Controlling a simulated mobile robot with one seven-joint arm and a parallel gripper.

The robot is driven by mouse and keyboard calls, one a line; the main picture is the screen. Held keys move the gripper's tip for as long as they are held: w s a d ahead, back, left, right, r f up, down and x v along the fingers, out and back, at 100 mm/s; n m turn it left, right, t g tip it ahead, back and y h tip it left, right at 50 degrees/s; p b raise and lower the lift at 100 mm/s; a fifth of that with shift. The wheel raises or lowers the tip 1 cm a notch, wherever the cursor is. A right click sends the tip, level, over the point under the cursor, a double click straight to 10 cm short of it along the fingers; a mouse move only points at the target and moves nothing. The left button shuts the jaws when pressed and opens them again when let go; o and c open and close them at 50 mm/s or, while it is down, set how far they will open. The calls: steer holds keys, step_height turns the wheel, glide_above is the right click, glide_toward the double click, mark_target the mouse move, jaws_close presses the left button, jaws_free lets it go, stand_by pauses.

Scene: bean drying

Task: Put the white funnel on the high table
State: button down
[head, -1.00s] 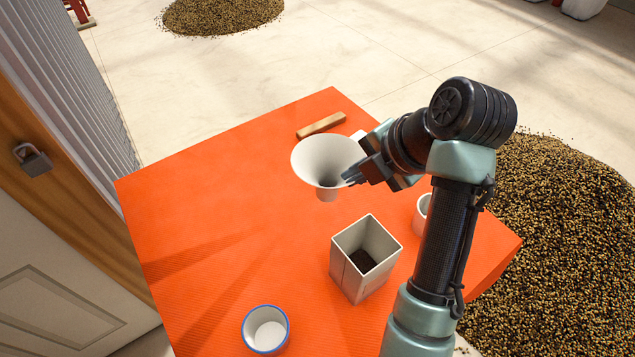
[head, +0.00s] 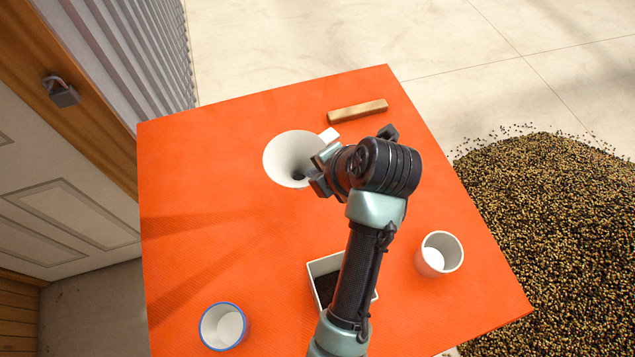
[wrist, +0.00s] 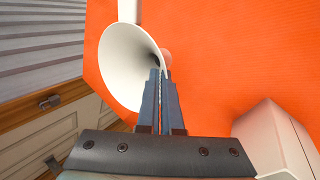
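The white funnel (head: 283,157) has its wide mouth facing up and tilted toward the head camera, over the orange high table (head: 200,190). My gripper (head: 319,167) is at the funnel's right rim. In the wrist view, the fingers of my gripper (wrist: 158,76) are nearly together with the rim of the funnel (wrist: 122,62) between them. A white tab sticks out from the funnel's rim. The spout is mostly hidden in the head view, and I cannot tell whether it touches the tabletop.
A wooden block (head: 357,111) lies at the table's back. A square container (head: 318,267) with dark contents stands in front, partly behind my arm. A white cup (head: 439,254) is right, a blue-rimmed cup (head: 223,326) front left. The table's left side is clear. Beans (head: 550,230) lie on the floor.

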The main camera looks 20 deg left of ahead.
steer(key=shift+d+f+p, duration=0.1)
steer(key=shift+f+p, duration=0.45)
steer(key=shift+f, duration=2.15)
steer(key=c, duration=1.1)
jaws_free()
